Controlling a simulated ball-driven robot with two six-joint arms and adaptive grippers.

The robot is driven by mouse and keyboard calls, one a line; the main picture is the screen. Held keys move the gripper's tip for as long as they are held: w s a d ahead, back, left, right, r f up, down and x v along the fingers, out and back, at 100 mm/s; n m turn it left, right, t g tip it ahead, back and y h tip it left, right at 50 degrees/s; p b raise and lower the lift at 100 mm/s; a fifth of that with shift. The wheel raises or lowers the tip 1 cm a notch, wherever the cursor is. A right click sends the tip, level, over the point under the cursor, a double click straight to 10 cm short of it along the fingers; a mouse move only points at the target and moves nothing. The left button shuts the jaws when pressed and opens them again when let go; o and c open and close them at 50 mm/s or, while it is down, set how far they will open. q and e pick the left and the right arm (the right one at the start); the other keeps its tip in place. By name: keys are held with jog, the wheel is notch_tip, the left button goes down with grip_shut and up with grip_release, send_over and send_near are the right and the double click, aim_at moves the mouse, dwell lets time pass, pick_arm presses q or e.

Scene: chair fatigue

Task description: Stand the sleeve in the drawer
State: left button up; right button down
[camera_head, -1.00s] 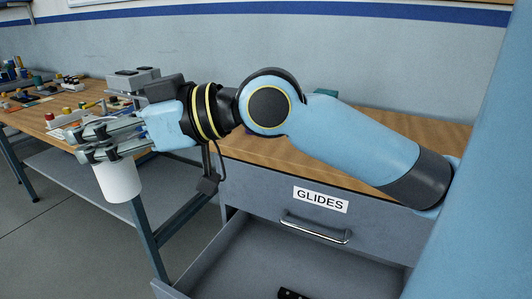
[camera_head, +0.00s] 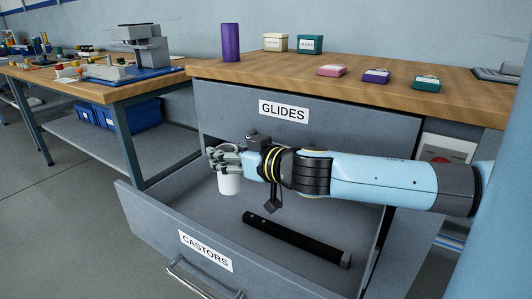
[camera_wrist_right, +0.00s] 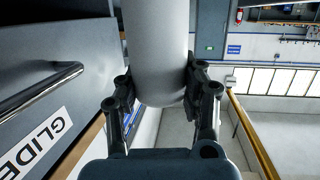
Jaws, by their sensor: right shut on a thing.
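My right gripper (camera_head: 222,158) is shut on a white cylindrical sleeve (camera_head: 229,184) in the head view. The sleeve hangs upright below the fingers, over the open drawer labelled CASTORS (camera_head: 147,222). I cannot tell how far it is above the drawer floor. In the right wrist view the sleeve (camera_wrist_right: 158,45) sits between the two fingers (camera_wrist_right: 160,95). A black bar (camera_head: 297,239) lies on the drawer floor, to the right of the sleeve. My left gripper is not in view.
The shut GLIDES drawer front (camera_head: 330,119) is behind my gripper. On the wooden top (camera_head: 300,72) stand a purple cylinder (camera_head: 231,42), a cream box (camera_head: 276,42), a teal box (camera_head: 309,44) and small coloured boxes. The drawer floor left of the bar looks clear.

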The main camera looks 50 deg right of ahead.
jog(key=shift+d+f, duration=0.25)
jog(key=shift+f, duration=0.6)
jog(key=w+f+b, duration=0.1)
jog(key=w+f, duration=0.2)
jog(key=w+a+f+b, duration=0.1)
jog(key=w+f, duration=0.3)
jog(key=w+a+f, duration=0.1)
jog(key=w+f, duration=0.2)
jog(key=w, duration=0.1)
jog(key=shift+w+a+f+b, duration=0.1)
jog(key=shift+a+f+b, duration=0.1)
jog(key=shift+b, duration=0.2)
jog(key=shift+w+f+b, duration=0.1)
jog(key=shift+f+b, duration=0.3)
jog(key=shift+b, duration=0.1)
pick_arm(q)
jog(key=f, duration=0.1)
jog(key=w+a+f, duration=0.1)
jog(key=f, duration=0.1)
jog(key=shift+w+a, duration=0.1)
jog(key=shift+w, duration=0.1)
pick_arm(e)
jog(key=shift+r, duration=0.2)
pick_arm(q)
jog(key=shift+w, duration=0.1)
